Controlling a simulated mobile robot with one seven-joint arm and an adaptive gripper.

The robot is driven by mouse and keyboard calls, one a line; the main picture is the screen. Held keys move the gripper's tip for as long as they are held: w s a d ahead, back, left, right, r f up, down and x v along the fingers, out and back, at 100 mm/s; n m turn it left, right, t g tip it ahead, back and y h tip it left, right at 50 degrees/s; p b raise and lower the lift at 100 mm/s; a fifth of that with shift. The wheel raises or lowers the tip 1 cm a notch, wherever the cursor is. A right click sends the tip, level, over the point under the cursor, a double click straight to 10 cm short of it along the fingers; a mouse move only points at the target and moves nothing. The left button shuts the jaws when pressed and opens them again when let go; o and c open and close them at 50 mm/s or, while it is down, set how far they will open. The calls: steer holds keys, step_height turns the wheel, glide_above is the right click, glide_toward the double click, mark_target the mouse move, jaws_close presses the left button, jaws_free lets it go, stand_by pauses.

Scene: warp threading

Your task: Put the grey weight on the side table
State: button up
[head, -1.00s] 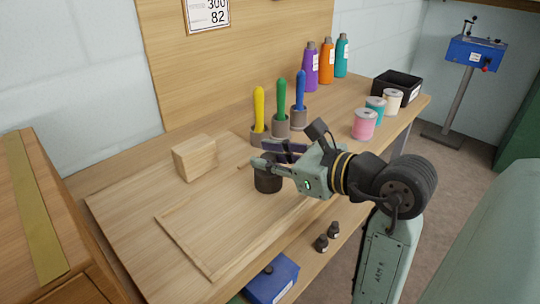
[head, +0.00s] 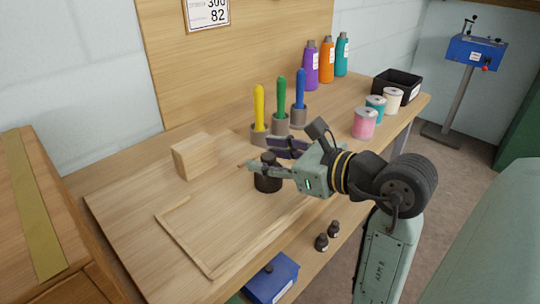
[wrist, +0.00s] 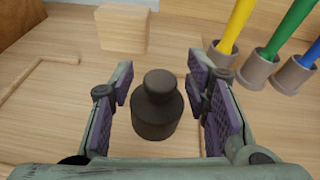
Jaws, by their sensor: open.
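The grey weight (head: 268,181), a dark cylinder with a round knob on top, stands upright on the wooden workbench (head: 130,225). In the wrist view the weight (wrist: 155,117) sits between the two purple-padded fingers, with a visible gap on each side. My gripper (head: 262,157) is open around the weight's upper part, and its fingers do not appear to touch it. A wooden cabinet top with a brass strip (head: 32,210) stands at the left edge; I cannot tell if it is the side table.
A wooden block (head: 196,156) stands behind the weight. Yellow, green and blue-handled tools (head: 281,100) stand in cups behind my gripper. Thread spools (head: 364,124) and a black bin (head: 398,84) are at right. A thin wooden corner strip (head: 182,240) lies in front.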

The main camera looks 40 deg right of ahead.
steer(key=b+v, duration=0.1)
steer(key=v, duration=1.1)
